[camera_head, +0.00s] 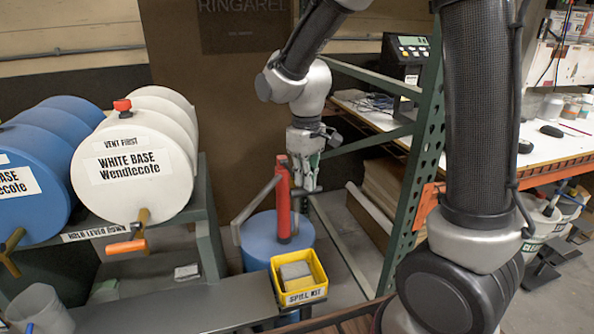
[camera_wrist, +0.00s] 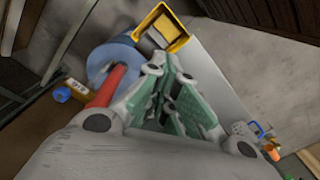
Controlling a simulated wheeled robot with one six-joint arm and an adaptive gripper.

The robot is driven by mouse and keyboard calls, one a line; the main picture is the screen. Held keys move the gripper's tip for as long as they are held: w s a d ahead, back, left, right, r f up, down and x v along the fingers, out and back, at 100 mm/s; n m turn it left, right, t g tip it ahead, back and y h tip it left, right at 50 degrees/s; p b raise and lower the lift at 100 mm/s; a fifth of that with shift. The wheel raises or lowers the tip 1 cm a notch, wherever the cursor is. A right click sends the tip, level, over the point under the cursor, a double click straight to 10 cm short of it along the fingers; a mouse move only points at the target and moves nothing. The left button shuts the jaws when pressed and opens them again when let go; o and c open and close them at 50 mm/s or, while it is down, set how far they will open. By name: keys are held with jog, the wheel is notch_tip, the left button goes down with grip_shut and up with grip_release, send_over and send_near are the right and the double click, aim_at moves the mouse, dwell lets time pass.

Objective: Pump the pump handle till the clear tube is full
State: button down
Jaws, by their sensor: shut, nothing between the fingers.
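The pump is a red upright cylinder (camera_head: 283,205) on top of a blue drum (camera_head: 260,240) in the head view. A grey bar (camera_head: 252,203) slants down to the left from the red cylinder's upper part; it looks like the pump handle. My gripper (camera_head: 305,187) is just right of the cylinder's upper part, shut and empty, with green finger pads. In the wrist view my gripper (camera_wrist: 177,108) is beside the red cylinder (camera_wrist: 112,86), with the blue drum (camera_wrist: 103,58) beyond. I cannot make out a clear tube in either view.
A yellow spill kit bin (camera_head: 318,296) stands at the end of the grey bench (camera_head: 170,305). A white drum (camera_head: 130,175) with an orange-handled tap lies on the rack at left. A green rack post (camera_head: 412,170) stands right of my gripper.

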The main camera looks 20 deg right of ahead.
jog(key=shift+f, duration=4.75)
notch_tip(320, 180, up, 15)
jog(key=shift+r, duration=0.1)
jog(key=shift+f, duration=5.95)
